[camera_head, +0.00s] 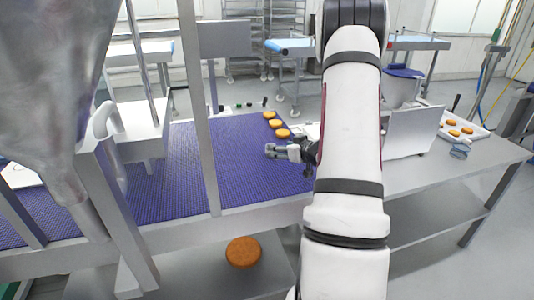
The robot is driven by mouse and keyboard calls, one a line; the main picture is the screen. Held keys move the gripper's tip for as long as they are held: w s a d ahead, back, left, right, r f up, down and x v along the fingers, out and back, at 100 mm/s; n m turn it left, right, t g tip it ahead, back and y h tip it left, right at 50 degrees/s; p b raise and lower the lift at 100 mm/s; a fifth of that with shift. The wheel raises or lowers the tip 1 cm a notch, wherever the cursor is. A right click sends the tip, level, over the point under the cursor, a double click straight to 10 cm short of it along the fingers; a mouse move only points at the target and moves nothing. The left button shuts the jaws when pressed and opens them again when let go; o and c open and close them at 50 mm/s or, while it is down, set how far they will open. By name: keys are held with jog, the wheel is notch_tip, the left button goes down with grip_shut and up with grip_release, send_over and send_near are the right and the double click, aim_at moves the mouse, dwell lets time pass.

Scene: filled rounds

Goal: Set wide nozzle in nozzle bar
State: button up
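My gripper (284,152) reaches left from behind my white arm, over the right part of the purple conveyor belt (235,165). Its fingers are small and grey here; I cannot tell whether they are open, shut or holding something. I cannot clearly make out the wide nozzle or the nozzle bar. A large grey metal hopper (45,80) fills the upper left and tapers downward beside the belt. My arm hides the middle right of the scene.
Several orange-brown rounds (276,124) lie on the belt's far right. A steel table (430,165) at right bears a tray (481,136) of rounds and a small blue-grey item (460,149). A metal post (200,120) stands before the belt. A large brown round (243,252) lies on the lower shelf.

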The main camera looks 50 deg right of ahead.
jog(key=x, duration=0.8)
jog(key=shift+w+f, duration=0.25)
jog(key=shift+w, duration=0.05)
grip_shut()
